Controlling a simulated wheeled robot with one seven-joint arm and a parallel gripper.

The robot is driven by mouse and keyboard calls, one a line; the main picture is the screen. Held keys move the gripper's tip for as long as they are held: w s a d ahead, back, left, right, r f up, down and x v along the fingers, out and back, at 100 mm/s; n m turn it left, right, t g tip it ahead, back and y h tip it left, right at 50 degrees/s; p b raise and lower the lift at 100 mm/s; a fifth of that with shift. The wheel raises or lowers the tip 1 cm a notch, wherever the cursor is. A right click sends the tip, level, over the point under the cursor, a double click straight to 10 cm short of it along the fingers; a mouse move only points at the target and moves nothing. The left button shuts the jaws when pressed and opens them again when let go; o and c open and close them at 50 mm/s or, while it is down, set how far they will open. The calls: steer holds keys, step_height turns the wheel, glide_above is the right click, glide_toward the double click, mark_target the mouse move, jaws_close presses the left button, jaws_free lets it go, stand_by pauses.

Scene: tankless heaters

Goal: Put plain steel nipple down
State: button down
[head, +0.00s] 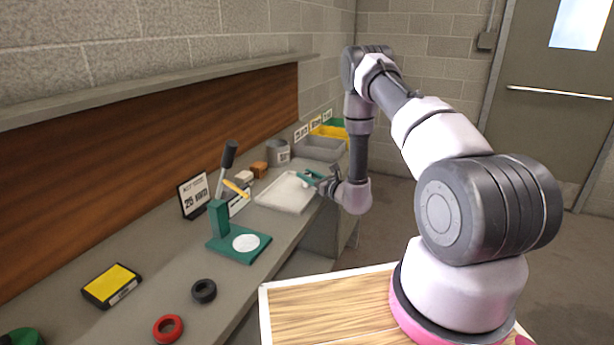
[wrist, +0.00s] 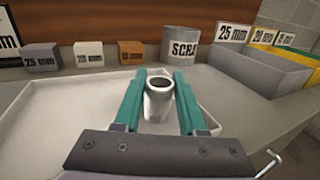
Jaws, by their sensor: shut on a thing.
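The plain steel nipple (wrist: 161,90) is a short, pale grey, hollow tube. In the wrist view it stands between the two green fingers of my gripper (wrist: 159,84), its dark open end facing up and tilted toward the camera. My gripper is shut on it. In the head view my gripper (head: 313,178) is over the right far part of the white tray (head: 277,203); the nipple is too small to make out there. The tray also shows in the wrist view (wrist: 55,118). Whether the nipple's lower end touches the tray is hidden.
Behind the tray stand grey (wrist: 42,57), white (wrist: 88,54) and orange (wrist: 131,52) size blocks and a grey scrap can (wrist: 180,46). Grey (head: 318,148) and yellow (head: 330,132) bins stand farther back. A green lever press (head: 238,243) stands nearer on the bench.

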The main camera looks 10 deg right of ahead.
steer(key=shift+c, duration=2.4)
jaws_free()
